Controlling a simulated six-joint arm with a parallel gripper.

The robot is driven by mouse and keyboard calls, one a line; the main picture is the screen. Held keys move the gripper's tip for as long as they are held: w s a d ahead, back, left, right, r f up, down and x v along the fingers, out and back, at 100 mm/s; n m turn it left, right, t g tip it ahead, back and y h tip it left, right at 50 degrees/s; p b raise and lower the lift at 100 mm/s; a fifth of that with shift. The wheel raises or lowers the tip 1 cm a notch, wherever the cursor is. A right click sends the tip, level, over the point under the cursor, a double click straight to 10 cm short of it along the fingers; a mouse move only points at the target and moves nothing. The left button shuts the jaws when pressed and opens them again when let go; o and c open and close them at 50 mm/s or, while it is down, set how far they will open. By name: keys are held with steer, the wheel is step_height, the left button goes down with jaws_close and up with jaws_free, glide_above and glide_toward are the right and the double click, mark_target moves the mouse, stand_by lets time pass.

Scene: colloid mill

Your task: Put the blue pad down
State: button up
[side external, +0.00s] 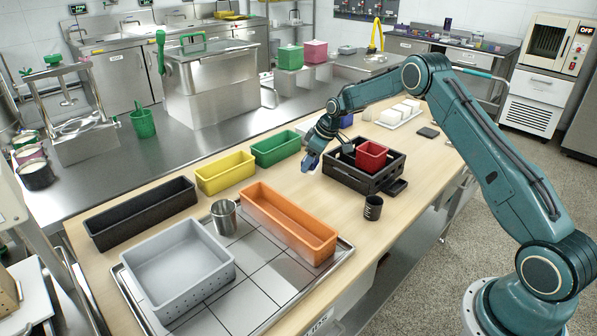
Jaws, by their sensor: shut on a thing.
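My gripper (311,161) points down over the wooden table, just left of the black crate and right of the green bin. It is shut on a small bluish thing at its fingertips, which I take to be the blue pad (308,167). The pad is mostly hidden by the fingers and too small to make out its shape. I cannot tell whether it touches the table.
A black crate (338,176) holding a red bin (371,155) stands right of my gripper. Green (276,149), yellow (226,173) and orange (288,224) bins lie to the left. A dark cup (373,208) stands in front. Bare wood (322,195) shows below my gripper.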

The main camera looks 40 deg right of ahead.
mark_target(310, 171)
steer(key=shift+f, duration=2.1)
steer(key=shift+f, duration=0.1)
steer(key=o, duration=0.7)
steer(key=v, duration=1.2)
steer(key=shift+s, duration=0.1)
